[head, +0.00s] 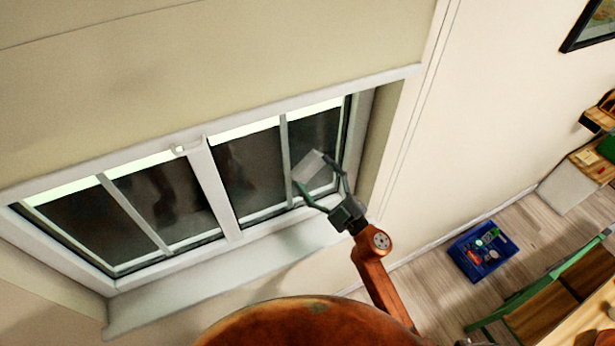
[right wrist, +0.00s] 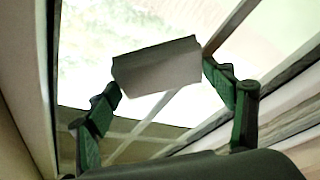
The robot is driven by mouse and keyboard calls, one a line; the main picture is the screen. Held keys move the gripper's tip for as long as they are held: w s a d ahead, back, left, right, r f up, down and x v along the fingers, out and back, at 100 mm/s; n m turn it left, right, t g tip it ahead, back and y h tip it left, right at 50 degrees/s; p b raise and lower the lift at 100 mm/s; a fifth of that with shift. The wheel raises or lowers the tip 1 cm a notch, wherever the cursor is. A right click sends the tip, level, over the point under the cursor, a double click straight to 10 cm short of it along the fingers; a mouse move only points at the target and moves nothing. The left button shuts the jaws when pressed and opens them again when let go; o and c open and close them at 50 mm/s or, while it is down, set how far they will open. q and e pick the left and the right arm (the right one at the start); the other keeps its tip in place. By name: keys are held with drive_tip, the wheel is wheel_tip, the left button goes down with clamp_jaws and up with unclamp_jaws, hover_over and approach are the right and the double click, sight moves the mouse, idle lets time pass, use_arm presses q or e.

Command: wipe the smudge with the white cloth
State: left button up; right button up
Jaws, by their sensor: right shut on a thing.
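The white cloth (head: 309,166) is a small pale rectangle in front of the right-hand part of the window. It also shows in the right wrist view (right wrist: 157,66), between my fingertips. My right gripper (head: 320,180) is shut on it, with its green fingers at the cloth's two sides; the fingers also show in the right wrist view (right wrist: 163,80). I cannot tell whether the cloth touches the glass. The window (head: 221,190) has dark panes with faint darker patches; I cannot make out which mark is the smudge. My left gripper is not in view.
A pale sill (head: 220,274) runs below the window. A blue crate (head: 466,263) with small items stands on the wooden floor at the right. A green-framed chair (head: 560,285) and shelving (head: 596,160) are farther right.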

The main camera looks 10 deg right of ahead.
drive_tip(key=shift+w+d, duration=0.1)
drive_tip(key=shift+d, duration=0.15)
drive_tip(key=shift+s+a+p, duration=0.2)
drive_tip(key=shift+s+a, duration=0.1)
drive_tip(key=shift+a, duration=0.5)
drive_tip(key=shift+s+a+p, duration=0.25)
drive_tip(key=shift+a, duration=0.6)
drive_tip(key=shift+s+a+p, duration=0.2)
drive_tip(key=shift+s+a, duration=0.1)
drive_tip(key=shift+a, duration=0.5)
drive_tip(key=shift+s+a, duration=0.25)
drive_tip(key=shift+a, duration=0.65)
drive_tip(key=shift+s+a, duration=0.3)
drive_tip(key=shift+a, duration=0.6)
drive_tip(key=shift+s+a, duration=0.25)
drive_tip(key=shift+a, duration=0.65)
drive_tip(key=shift+s+d+p, duration=0.1)
drive_tip(key=shift+s+d, duration=0.2)
drive_tip(key=shift+s, duration=0.65)
drive_tip(key=shift+s+d+p, duration=0.15)
drive_tip(key=shift+s+d, duration=0.15)
drive_tip(key=shift+s, duration=0.6)
drive_tip(key=shift+s+d+p, duration=0.1)
drive_tip(key=shift+s+d, duration=0.2)
drive_tip(key=shift+s, duration=0.65)
